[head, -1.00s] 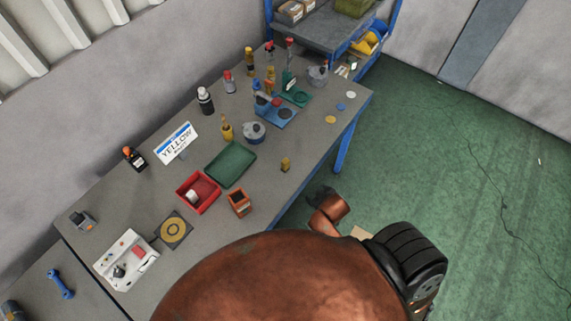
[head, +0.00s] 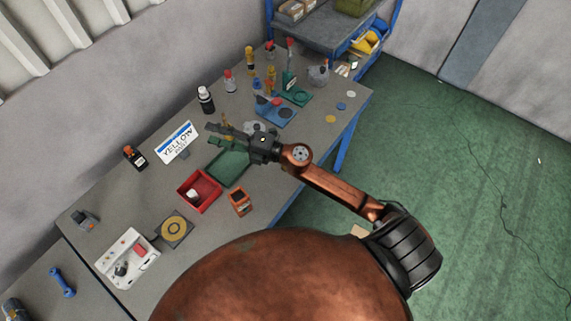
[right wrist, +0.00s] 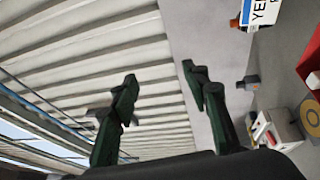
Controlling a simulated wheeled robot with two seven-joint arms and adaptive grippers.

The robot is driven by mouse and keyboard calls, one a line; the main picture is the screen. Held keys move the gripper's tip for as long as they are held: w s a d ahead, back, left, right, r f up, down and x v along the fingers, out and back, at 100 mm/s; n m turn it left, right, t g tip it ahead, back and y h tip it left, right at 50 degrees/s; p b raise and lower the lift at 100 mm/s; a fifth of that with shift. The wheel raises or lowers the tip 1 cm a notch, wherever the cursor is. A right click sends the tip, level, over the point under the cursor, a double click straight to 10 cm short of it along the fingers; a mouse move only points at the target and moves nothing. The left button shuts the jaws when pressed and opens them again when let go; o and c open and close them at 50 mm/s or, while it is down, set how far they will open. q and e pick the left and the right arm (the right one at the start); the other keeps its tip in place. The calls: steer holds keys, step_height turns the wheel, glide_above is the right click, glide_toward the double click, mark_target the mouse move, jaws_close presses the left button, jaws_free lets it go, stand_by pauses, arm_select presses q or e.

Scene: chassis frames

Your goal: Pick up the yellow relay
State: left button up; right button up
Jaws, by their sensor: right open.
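A small yellow block, likely the yellow relay, stood on the bare table right of the green tray in the earlier head view; my right arm now covers that spot. A white and blue sign (head: 177,142) reading "YELLOW", with a smaller line I cannot read, stands at the table's back; part of it shows in the right wrist view (right wrist: 262,12). My right gripper (head: 211,134) is open and empty above the table, left of that spot, over the green tray's far side. In the right wrist view its fingers (right wrist: 160,75) are apart, facing the wall. My left gripper is out of view.
The green tray (head: 232,170) is partly under my gripper. A red bin (head: 204,203) and an orange-brown box (head: 240,203) stand nearby. Bottles and a blue fixture (head: 284,119) stand farther along. A white control box (head: 126,260) is at the near left.

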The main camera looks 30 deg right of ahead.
steer(key=s+a+f+n+g+h, duration=0.1)
steer(key=s+a+f+n+g, duration=0.15)
steer(key=f+n+g, duration=0.3)
steer(key=s+a+f+n+g+h, duration=0.1)
steer(key=s+f+n+g+h, duration=0.15)
steer(key=f+n+g, duration=0.35)
steer(key=d+f+h, duration=0.2)
steer(key=d+h, duration=0.1)
steer(key=d, duration=0.5)
steer(key=d+f+g+h, duration=0.1)
steer(key=d+f+h, duration=0.2)
steer(key=d, duration=0.5)
steer(key=d+f+n+g+h, duration=0.1)
steer(key=d+f+h, duration=0.2)
steer(key=d, duration=0.5)
steer(key=shift+w+d+h, duration=0.1)
steer(key=shift+d+h, duration=0.05)
steer(key=shift+h, duration=0.4)
steer(key=shift+d+f, duration=0.2)
steer(key=shift+f, duration=0.15)
steer(key=shift+w+d+f+p, duration=0.1)
steer(key=shift+f+p, duration=0.45)
steer(key=shift+f, duration=1.25)
steer(key=shift+w+d+f+p, duration=0.1)
steer(key=shift+f+p, duration=0.4)
steer(key=shift+f, duration=1.25)
steer(key=shift+c, duration=0.7)
